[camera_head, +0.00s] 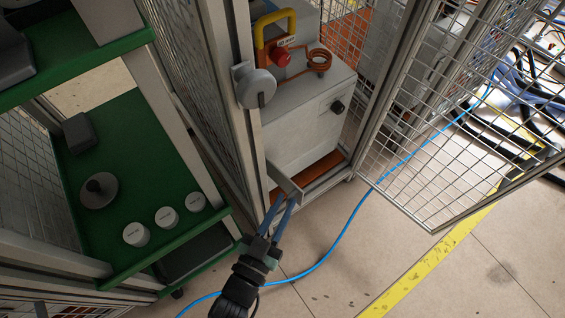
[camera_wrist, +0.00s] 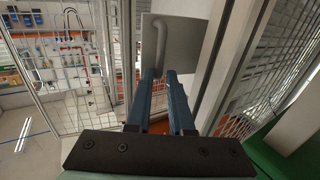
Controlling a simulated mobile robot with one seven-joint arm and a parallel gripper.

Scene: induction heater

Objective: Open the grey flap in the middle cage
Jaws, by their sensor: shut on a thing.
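The grey flap (camera_head: 284,180) is a small flat plate at the lower front of the middle cage, by the cage post. It also shows in the wrist view (camera_wrist: 190,70) as a pale panel with a curved grey handle (camera_wrist: 160,38). My gripper (camera_head: 282,203), with its blue fingers, reaches up to the flap from below in the head view. In the wrist view the fingertips (camera_wrist: 159,75) are at the lower end of the handle, shut on it. The exact contact is partly hidden by the fingers.
A mesh door (camera_head: 450,130) stands swung out at right. A green shelf (camera_head: 115,135) is at left. A blue cable (camera_head: 345,225) crosses the floor.

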